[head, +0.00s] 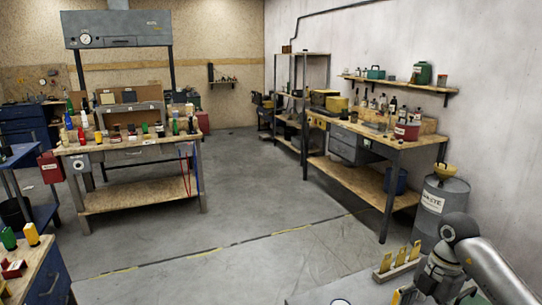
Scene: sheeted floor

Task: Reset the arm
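My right arm (485,262) comes in from the lower right corner, light grey with a dark rounded joint. Its lower end, with the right gripper (412,295), reaches down to the bottom edge of the picture. The fingertips are small and partly cut off, so I cannot tell whether they are open or shut. My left arm and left gripper are not in view.
A grey surface (345,290) with a holder of yellow upright pieces (398,258) lies beside the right arm. A grey waste drum (440,205) stands behind it. Workbenches stand left (130,150) and right (375,140). The floor (240,215) between them is clear.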

